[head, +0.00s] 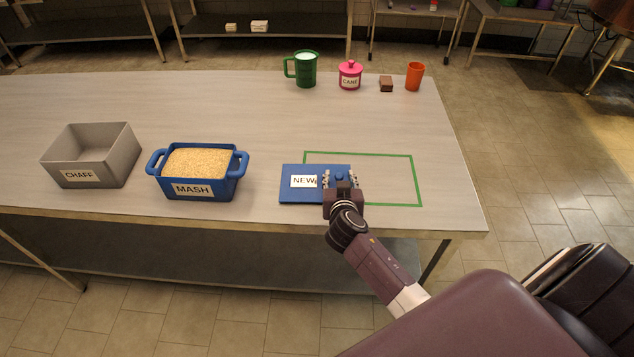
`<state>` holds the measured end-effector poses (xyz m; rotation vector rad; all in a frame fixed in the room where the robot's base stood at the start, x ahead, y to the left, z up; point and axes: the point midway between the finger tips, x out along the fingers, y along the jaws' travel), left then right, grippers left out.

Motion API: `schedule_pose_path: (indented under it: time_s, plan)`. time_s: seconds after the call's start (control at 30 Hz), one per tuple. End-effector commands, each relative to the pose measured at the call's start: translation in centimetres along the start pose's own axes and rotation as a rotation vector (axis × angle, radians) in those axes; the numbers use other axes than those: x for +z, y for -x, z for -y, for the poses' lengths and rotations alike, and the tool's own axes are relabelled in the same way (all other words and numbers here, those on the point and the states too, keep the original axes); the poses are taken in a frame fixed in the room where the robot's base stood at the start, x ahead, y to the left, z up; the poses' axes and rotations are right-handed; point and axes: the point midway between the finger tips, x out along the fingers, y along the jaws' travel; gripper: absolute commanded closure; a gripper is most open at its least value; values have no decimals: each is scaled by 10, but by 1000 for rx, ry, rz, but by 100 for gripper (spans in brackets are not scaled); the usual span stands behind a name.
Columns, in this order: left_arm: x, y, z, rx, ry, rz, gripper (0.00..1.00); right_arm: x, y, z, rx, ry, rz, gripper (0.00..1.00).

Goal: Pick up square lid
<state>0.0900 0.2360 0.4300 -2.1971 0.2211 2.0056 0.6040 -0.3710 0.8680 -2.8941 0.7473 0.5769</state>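The square lid (291,192) is blue and flat, with a small round knob (339,176) and a white label reading NEW. It lies on the table, partly across the left side of a green outlined rectangle (413,180). My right gripper (340,178) is at the lid's right part, with its open fingers on either side of the knob. A gap shows between the fingers and the knob. The gripper's body hides the lid's lower right corner. My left gripper is not in view.
A blue MASH tub (215,187) full of grain and an empty grey CHAFF bin (108,167) stand to the left. A green mug (306,70), pink CANE jar (349,78), brown block (386,84) and orange cup (414,77) stand at the back. The table (240,110) is clear between them.

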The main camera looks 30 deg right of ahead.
Motion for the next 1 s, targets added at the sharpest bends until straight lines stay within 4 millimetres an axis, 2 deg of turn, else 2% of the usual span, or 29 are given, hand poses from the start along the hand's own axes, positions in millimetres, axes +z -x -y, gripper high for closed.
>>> schedule_pose_path:
  time_s: [0.07,0.4,0.8,1.0]
  plan:
    - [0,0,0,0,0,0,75,0,0,0,0,0,0,63]
    - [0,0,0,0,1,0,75,0,0,0,0,0,0,100]
    - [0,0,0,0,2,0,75,-1,1,0,-1,-1,-1,100]
    - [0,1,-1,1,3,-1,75,-14,5,0,0,-3,-4,100]
